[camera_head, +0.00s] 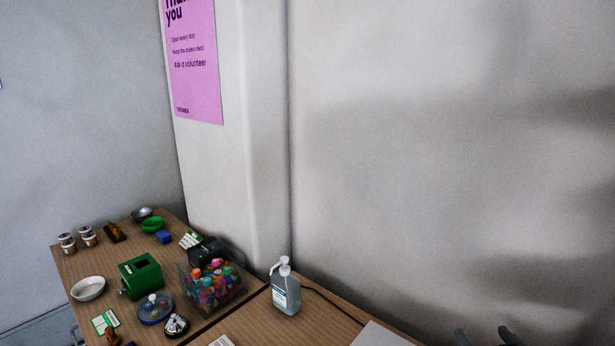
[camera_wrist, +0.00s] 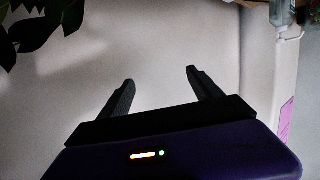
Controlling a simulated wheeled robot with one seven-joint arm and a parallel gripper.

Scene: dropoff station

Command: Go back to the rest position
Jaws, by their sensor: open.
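My gripper (camera_wrist: 158,88) shows in the wrist view with its two dark fingers spread apart and nothing between them. A pale wall lies beyond the fingers. In the head view two dark tips, likely my gripper (camera_head: 484,337), show at the bottom edge, right of the table. They are apart from everything on the table (camera_head: 240,325).
The table holds a clear bin (camera_head: 235,295) of colourful bottles, a green box (camera_head: 140,276), a white bowl (camera_head: 88,288) and a pump bottle (camera_head: 286,292). A pink poster (camera_head: 195,75) hangs on the wall. Dark leaves (camera_wrist: 35,30) show top left in the wrist view.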

